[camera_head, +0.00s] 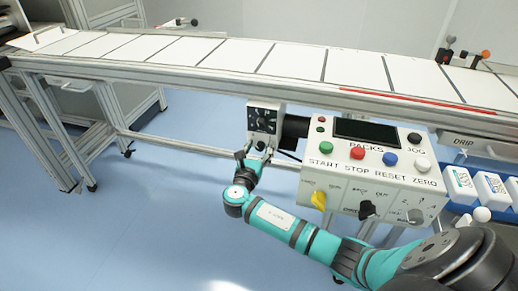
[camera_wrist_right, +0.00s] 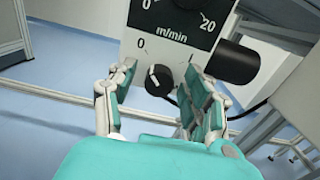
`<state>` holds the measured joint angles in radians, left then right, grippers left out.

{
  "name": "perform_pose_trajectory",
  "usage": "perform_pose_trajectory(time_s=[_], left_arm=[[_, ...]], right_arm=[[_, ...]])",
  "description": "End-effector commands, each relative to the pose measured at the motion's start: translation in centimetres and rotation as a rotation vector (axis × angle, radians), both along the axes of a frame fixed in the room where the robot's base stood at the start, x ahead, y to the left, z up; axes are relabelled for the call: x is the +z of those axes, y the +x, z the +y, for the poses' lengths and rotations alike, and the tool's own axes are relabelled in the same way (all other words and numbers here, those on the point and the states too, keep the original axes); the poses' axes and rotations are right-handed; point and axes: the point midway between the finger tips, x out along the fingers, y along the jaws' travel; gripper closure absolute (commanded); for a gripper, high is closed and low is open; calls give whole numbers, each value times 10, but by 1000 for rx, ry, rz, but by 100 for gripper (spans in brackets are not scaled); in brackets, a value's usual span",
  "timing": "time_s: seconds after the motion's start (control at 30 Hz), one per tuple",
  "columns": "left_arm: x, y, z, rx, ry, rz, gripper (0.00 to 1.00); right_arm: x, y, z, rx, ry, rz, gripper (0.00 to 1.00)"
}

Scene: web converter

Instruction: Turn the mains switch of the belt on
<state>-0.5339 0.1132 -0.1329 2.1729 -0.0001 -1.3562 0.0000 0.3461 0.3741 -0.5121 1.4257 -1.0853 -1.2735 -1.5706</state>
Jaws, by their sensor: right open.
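The mains switch is a small black rotary knob (camera_wrist_right: 158,81) on the lower part of a grey control box (camera_head: 264,112) under the conveyor belt (camera_head: 285,60). In the right wrist view it has a "0" at its upper left and an "I" at its upper right. Its pale pointer mark leans to the upper left, toward the "0". My right gripper (camera_head: 256,154) is open in front of the box. Its fingers stand to the left and right of the knob, with visible gaps; contact cannot be seen. My left gripper is out of view.
A speed scale marked 0 to 20 m/min (camera_wrist_right: 176,22) lies above the switch. A black cylinder (camera_wrist_right: 232,64) juts from the box's right side. White bottles (camera_head: 459,184) stand at far right.

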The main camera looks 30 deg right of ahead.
Motion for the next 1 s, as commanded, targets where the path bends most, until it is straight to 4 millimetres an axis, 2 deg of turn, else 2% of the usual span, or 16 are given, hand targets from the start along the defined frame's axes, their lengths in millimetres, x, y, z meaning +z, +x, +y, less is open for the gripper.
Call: perform_pose_trajectory(time_s=[0.13, 0.5, 0.77, 1.0], left_arm=[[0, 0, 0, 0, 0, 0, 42], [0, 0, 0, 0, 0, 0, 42], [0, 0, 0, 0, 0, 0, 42], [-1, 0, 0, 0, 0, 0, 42]], right_arm=[[0, 0, 0, 0, 0, 0, 50], [0, 0, 1, 0, 0, 0, 99], [0, -1, 1, 0, 10, -12, 100], [-1, -1, 1, 0, 78, -90, 100]])
